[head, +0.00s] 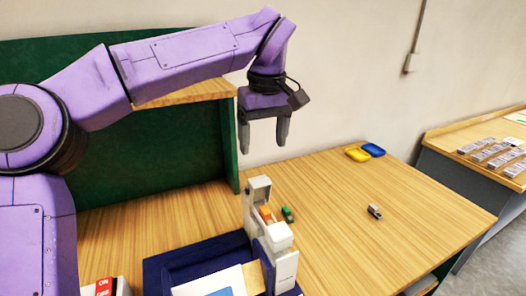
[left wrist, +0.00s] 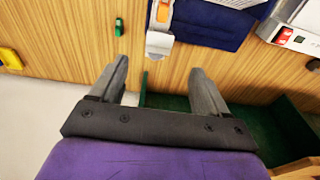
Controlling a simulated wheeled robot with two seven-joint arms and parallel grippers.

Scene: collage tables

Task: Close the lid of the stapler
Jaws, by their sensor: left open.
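My left gripper (head: 263,138) is open and empty, pointing down above and beyond the white-grey device. Its fingers frame bare table in the left wrist view (left wrist: 159,68). My right gripper is not in view.
A green block (head: 287,214) sits by the white-grey device. A green panel stands behind left. The table's right side is mostly clear.

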